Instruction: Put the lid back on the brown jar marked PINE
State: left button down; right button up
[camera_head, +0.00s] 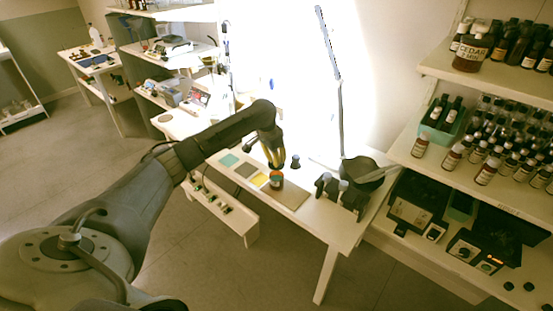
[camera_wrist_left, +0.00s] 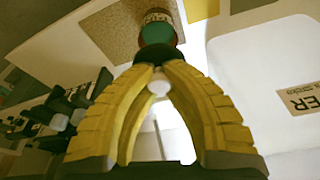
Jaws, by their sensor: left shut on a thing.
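A small brown jar (camera_head: 276,182) with a coloured label stands on the white table, near the coloured squares. PINE cannot be read on it. My left gripper (camera_head: 274,163) has yellow fingers and points down just above the jar. In the left wrist view my left gripper (camera_wrist_left: 157,65) is shut with its fingertips together on a small dark piece, probably the lid. A green and brown round thing, probably the jar (camera_wrist_left: 158,15), shows just beyond the fingertips. Whether the held piece touches the jar cannot be told. My right gripper is not in view.
Teal, brown and yellow squares (camera_head: 244,170) lie on the table (camera_head: 330,228). Dark stoppers (camera_head: 295,161) and a lamp with a dark base (camera_head: 362,172) stand to the right. A CEDAR jar (camera_head: 472,52) and several bottles fill the right shelves.

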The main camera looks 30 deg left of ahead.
pick_arm(q)
jog(key=shift+s+x, duration=0.25)
jog(key=shift+x, duration=1)
jog(key=shift+s+x, duration=0.25)
jog(key=shift+x, duration=1)
jog(key=shift+w+a+f, duration=0.1)
jog(key=shift+f, duration=0.2)
dwell(0.7)
jog(key=c, duration=0.8)
grip_release()
jog(key=shift+c, duration=0.2)
jog(key=shift+w+d+v, duration=0.1)
jog(key=shift+w+v, duration=0.15)
jog(key=shift+v, duration=0.9)
jog(key=shift+w+d+v, duration=0.1)
jog(key=shift+w+v, duration=0.1)
jog(key=shift+v, duration=0.9)
jog(key=shift+w+d+v, duration=0.1)
jog(key=shift+w+v, duration=0.15)
jog(key=shift+v, duration=0.9)
jog(key=shift+r, duration=0.15)
grip_shut()
